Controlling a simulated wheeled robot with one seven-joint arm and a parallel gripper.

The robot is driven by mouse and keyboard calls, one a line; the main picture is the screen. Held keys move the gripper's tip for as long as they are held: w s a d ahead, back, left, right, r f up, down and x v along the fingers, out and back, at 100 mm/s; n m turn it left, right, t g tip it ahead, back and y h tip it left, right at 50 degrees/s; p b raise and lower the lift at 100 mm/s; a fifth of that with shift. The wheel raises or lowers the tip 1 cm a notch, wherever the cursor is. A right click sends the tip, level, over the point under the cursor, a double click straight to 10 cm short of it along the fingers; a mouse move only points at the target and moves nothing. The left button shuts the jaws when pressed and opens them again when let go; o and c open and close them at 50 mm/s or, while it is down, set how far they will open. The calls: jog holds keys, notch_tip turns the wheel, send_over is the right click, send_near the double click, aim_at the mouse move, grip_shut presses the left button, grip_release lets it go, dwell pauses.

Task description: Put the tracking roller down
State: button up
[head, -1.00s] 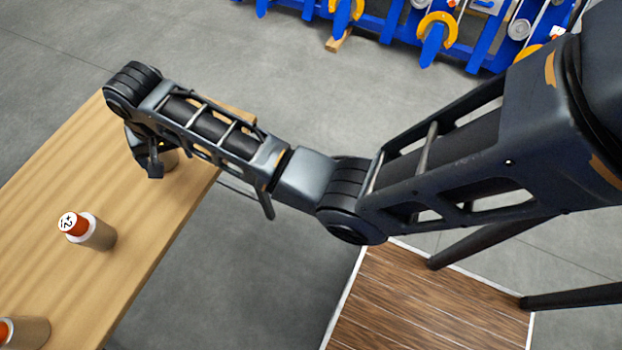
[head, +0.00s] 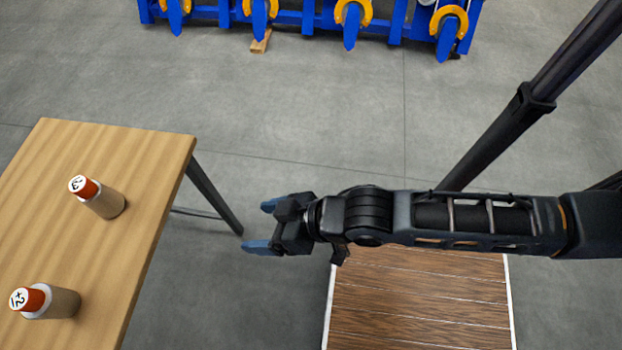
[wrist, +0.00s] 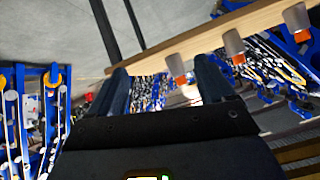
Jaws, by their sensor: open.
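Two tracking rollers stand upright on the wooden table (head: 152,190) in the head view. Each is a tan cylinder with an orange-red and white numbered top. The roller marked 3 (head: 108,203) stands near the table's far right part, and the roller marked +2 (head: 62,303) stands nearer. My gripper (head: 259,226) is open and empty, off the table's right side and apart from both rollers. Its two blue fingers point left towards the table. In the wrist view, several rollers show beyond my open gripper (wrist: 161,68), including a middle one (wrist: 233,43) and a right one (wrist: 295,17).
A blue chassis (head: 313,18) with yellow-orange hooked parts lies across the back floor. A small wood block (head: 261,42) sits by it. Dark table legs (head: 213,192) stand left of my gripper. The grey floor between table and chassis is clear.

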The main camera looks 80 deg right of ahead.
jog(key=s+r+n+t, duration=0.1)
jog(key=s+r+t, duration=0.1)
jog(key=s+r, duration=0.3)
jog(key=s+d+r+n+t, duration=0.1)
jog(key=s+r, duration=0.5)
jog(key=r, duration=0.6)
jog(key=shift+s+r+n+t, duration=0.3)
jog(key=shift+n+t, duration=0.1)
jog(key=shift+t, duration=0.1)
